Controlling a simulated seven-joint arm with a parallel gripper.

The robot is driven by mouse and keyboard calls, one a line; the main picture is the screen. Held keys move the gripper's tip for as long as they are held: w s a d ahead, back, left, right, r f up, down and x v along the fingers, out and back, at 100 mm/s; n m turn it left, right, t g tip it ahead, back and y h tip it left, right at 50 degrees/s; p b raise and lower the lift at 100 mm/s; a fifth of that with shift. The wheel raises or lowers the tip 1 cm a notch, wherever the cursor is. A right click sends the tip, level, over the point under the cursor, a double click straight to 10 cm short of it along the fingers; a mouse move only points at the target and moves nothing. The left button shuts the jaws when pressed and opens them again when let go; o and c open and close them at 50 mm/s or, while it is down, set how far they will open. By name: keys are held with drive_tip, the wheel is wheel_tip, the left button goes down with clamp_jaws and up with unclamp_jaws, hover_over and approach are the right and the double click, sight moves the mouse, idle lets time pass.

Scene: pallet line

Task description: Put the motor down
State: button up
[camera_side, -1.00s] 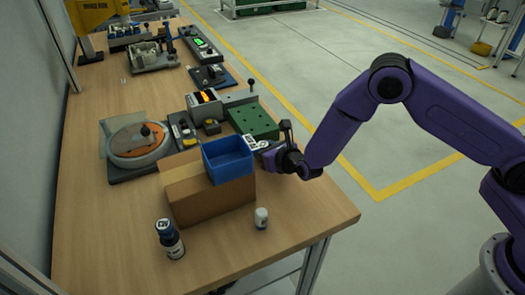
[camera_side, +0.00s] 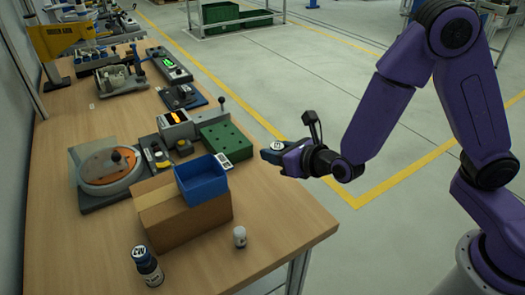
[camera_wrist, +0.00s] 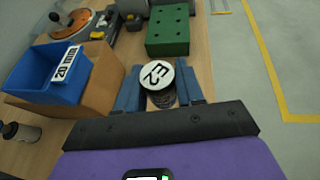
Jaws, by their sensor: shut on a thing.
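My gripper (camera_side: 272,152) is raised near the table's right edge in the side view, to the right of the blue bin. In the wrist view, its two blue-grey fingers (camera_wrist: 160,92) are shut on a short dark cylinder with a white round top and black marking, which I take to be the motor (camera_wrist: 158,74). The motor's top also shows at the gripper's tip in the side view (camera_side: 277,146). Its underside is hidden, and no contact with a surface is visible.
The blue bin (camera_side: 205,183) sits on a cardboard box (camera_side: 160,232). The green perforated block (camera_side: 226,142) stands behind it. A turntable (camera_side: 103,165) is at left.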

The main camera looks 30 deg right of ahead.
drive_tip(key=shift+s+d+r, duration=0.1)
drive_tip(key=shift+s+r, duration=0.1)
drive_tip(key=shift+s, duration=0.45)
drive_tip(key=s+d+m+h, duration=0.1)
drive_tip(key=s+d, duration=0.1)
drive_tip(key=s, duration=0.7)
drive_tip(key=s+d+m+h, duration=0.1)
drive_tip(key=s+d, duration=0.1)
drive_tip(key=s, duration=0.7)
hover_over(282, 218)
drive_tip(key=f, duration=0.9)
drive_tip(key=shift+s+f, duration=0.1)
drive_tip(key=shift+s, duration=0.1)
drive_tip(key=shift+w+f, duration=0.15)
drive_tip(key=shift+f, duration=1.6)
drive_tip(key=o, duration=1.1)
drive_tip(key=shift+f, duration=0.15)
